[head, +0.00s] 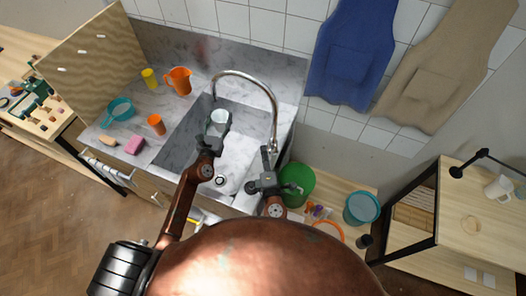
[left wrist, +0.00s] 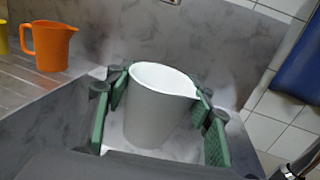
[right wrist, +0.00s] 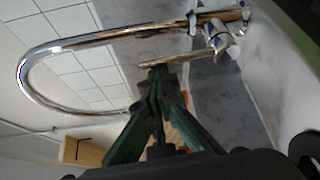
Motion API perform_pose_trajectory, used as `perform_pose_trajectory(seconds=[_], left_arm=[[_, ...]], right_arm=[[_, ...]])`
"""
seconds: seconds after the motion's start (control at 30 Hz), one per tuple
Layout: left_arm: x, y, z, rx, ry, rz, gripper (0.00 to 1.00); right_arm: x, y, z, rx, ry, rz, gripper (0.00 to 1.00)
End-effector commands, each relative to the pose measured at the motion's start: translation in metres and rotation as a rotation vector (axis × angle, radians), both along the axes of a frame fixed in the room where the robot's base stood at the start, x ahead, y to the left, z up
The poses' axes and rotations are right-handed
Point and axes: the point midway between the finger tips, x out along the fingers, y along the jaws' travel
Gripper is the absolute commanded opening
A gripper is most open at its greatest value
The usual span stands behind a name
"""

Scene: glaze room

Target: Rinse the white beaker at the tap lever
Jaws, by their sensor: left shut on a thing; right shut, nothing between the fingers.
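The white beaker (head: 219,116) is upright over the grey sink basin (head: 185,137). My left gripper (head: 217,128) is shut on it; in the left wrist view the green fingers sit on both sides of the beaker (left wrist: 155,110), with its open rim and spout up. The chrome tap (head: 262,82) arches over the basin, its spout end near the beaker. My right gripper (head: 268,152) is shut and empty beside the tap base. In the right wrist view its fingertips (right wrist: 158,72) are close to the tap lever (right wrist: 185,56); I cannot tell whether they touch. No water stream is visible.
On the counter left of the basin stand an orange jug (head: 181,81), a yellow cup (head: 149,78), an orange cup (head: 156,124), a teal pan (head: 121,109) and a pink sponge (head: 134,145). A green bucket (head: 298,184) stands right of the sink, near my right gripper.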

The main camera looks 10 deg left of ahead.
Motion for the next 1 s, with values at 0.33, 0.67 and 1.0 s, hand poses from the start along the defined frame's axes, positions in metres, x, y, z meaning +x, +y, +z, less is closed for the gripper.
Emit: perform_pose_trajectory(seconds=[0.33, 0.67, 1.0], left_arm=[[-0.001, 0.003, 0.000, 0.000, -0.001, 0.004, 0.25], [-0.001, 0.002, 0.000, 0.000, -0.001, 0.003, 0.25], [-0.001, 0.001, 0.001, 0.000, -0.001, 0.002, 0.25]], right_arm=[[-0.015, 0.035, -0.002, -0.001, 0.003, 0.005, 0.00], [-0.072, 0.012, 0.000, 0.001, 0.002, 0.008, 0.00], [-0.096, 0.003, 0.001, 0.000, 0.000, 0.008, 0.00]])
